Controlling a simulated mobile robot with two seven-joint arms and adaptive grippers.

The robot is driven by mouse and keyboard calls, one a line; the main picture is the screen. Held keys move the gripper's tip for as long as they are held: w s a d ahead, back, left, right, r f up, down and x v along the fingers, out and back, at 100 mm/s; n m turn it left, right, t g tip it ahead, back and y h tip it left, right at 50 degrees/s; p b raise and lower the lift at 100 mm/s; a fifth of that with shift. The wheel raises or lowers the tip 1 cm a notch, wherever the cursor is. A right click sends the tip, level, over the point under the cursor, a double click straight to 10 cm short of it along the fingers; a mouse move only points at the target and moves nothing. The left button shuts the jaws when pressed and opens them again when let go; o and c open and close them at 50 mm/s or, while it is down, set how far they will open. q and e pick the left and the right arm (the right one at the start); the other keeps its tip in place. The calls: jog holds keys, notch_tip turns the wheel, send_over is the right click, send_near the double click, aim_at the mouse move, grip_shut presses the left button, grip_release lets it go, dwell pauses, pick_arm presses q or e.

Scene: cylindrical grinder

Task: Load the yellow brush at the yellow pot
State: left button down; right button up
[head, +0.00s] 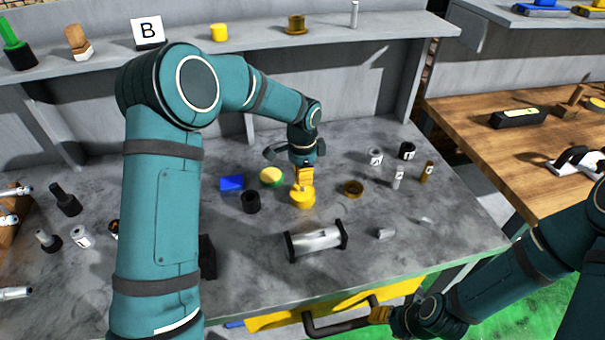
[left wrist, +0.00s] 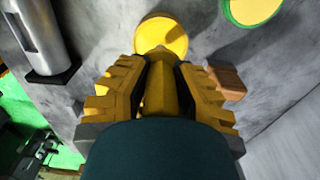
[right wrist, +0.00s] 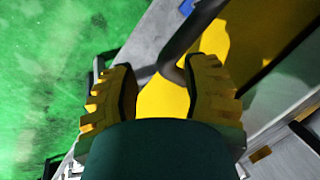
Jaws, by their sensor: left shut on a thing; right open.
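My left gripper (head: 304,178) is shut on a slim yellow brush (left wrist: 158,92), which stands between the fingers in the left wrist view. Directly below it is a round yellow piece that looks like the yellow pot (head: 302,197); its round top also shows in the left wrist view (left wrist: 160,36). The brush's lower end overlaps this piece, and I cannot tell whether they touch. A green-sided round piece with a yellow top (head: 271,177) stands just left of it. My right gripper (head: 380,314) is open and empty near the bench front, beside a dark bar handle (head: 338,325).
A metal cylinder with black ends (head: 316,240) lies in front of the yellow piece. A black cup (head: 250,202), a blue block (head: 231,183) and a brass ring (head: 352,188) stand close by. Several small labelled parts are at the right. A shelf (head: 260,38) runs behind.

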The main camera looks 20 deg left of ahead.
pick_arm(q)
jog(key=shift+f+b, duration=0.3)
jog(key=shift+f, duration=0.2)
dwell(0.7)
dwell(1.0)
jog(key=shift+r+p, duration=2.75)
jog(key=shift+r, duration=0.8)
jog(key=shift+f, duration=0.1)
